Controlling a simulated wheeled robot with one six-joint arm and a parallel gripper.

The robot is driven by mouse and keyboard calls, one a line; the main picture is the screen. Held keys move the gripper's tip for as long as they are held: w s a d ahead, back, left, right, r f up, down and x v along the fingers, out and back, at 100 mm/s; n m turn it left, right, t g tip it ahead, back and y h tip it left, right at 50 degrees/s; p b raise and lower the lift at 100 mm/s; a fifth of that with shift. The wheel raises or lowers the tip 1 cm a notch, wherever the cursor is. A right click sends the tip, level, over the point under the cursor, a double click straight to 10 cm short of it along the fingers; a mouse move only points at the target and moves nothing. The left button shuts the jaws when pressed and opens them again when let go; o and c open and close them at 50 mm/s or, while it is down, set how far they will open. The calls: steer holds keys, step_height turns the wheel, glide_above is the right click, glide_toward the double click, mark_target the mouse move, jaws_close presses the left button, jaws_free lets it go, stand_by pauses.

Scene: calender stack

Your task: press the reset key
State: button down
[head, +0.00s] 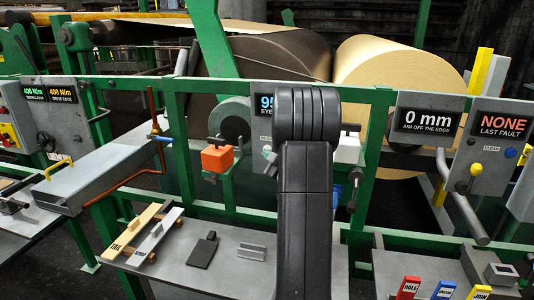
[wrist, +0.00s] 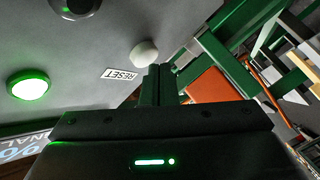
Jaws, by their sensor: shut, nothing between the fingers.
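In the wrist view the reset key is a white, domed round button (wrist: 144,53) on a grey panel (wrist: 105,35). A white label reading RESET (wrist: 120,75), turned upside down in this view, lies just below and left of it. My gripper (wrist: 160,72) is shut and empty, its fingertips just below and right of the button in the picture. I cannot tell whether they touch it.
A green-lit button (wrist: 28,87) and a dark round part (wrist: 75,8) share the panel in the wrist view. An orange block (head: 217,158) and green rails (head: 350,228) stand near my arm in the head view. A grey shelf (head: 225,265) holds small parts below.

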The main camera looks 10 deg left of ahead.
steer(key=shift+s, duration=0.35)
steer(key=s+b, duration=0.3)
steer(key=s, duration=0.2)
steer(key=shift+a, duration=0.1)
steer(key=shift+w, duration=0.15)
stand_by(0.7)
steer(key=p, duration=0.2)
steer(key=w+p, duration=0.1)
steer(key=p, duration=0.1)
steer(key=shift+w+r, duration=0.25)
steer(key=shift+p, duration=0.4)
